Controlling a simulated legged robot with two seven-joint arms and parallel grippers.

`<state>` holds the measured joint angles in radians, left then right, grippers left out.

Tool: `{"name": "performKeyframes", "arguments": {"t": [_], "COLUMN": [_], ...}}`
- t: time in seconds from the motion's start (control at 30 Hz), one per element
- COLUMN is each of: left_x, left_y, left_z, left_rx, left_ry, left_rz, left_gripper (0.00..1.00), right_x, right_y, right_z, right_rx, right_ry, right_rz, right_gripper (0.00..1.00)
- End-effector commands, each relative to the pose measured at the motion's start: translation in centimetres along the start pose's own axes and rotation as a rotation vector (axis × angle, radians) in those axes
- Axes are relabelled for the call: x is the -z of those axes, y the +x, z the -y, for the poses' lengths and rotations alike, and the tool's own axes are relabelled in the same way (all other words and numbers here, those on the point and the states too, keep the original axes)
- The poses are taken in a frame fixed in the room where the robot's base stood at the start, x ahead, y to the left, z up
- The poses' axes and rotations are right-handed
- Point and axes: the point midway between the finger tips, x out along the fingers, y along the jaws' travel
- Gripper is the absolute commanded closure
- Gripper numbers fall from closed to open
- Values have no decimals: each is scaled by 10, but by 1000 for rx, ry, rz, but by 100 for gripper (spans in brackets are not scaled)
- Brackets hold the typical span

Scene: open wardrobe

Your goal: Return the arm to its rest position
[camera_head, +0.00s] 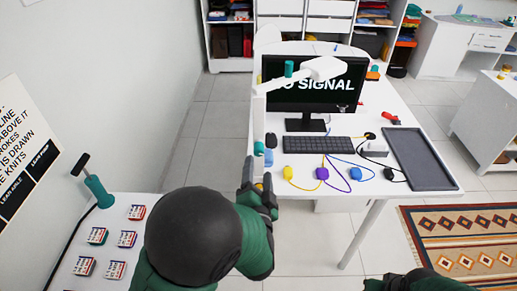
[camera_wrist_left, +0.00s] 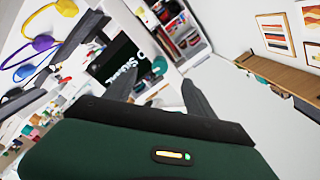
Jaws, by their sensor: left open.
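My left arm, green with a dark round joint, reaches up from the bottom middle of the head view. Its left gripper (camera_head: 259,182) is at the left edge of the white desk (camera_head: 300,226). The dark fingers are apart, and I see nothing held between them. The left wrist view also shows the spread fingers, with the monitor beyond them. A dark and green part of my right arm shows at the bottom right of the head view; its fingers cannot be made out.
The desk carries a monitor (camera_head: 312,88), a keyboard (camera_head: 312,145), several coloured mice with cables and a dark tray (camera_head: 419,158). A low white surface (camera_head: 70,238) with small boxes is at the left. A patterned rug (camera_head: 465,235) lies at the right. Grey floor is clear between.

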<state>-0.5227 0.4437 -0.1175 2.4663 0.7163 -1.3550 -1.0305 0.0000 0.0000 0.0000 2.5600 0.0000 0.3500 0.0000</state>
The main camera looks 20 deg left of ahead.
Motion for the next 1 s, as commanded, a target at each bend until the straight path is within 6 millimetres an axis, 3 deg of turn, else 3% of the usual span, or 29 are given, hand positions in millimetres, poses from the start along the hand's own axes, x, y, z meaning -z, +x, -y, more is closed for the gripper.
{"name": "performKeyframes", "arguments": {"t": [0.3,0.47,0.57,0.67,0.83,0.9,1.0], "left_x": [-4,-30,-58,-91,-141,-152,-158], "left_y": [2,-2,-30,-75,-147,-163,-172], "left_z": [-4,-40,-66,-76,-62,-55,-52], "left_rx": [-35,-313,-547,-717,-809,-810,-809], "left_ry": [-30,-260,-430,-537,-587,-587,-584], "left_rz": [14,152,343,592,969,1055,1102], "left_gripper": [36,36,36,36,36,36,36], "right_x": [0,0,0,0,0,0,0], "right_y": [0,0,0,0,0,0,0], "right_z": [0,0,0,0,0,0,0], "right_rx": [0,0,0,0,0,0,0], "right_ry": [0,0,0,0,0,0,0], "right_rz": [0,0,0,0,0,0,0], "right_gripper": [64,64,64,64,64,64,64]}}
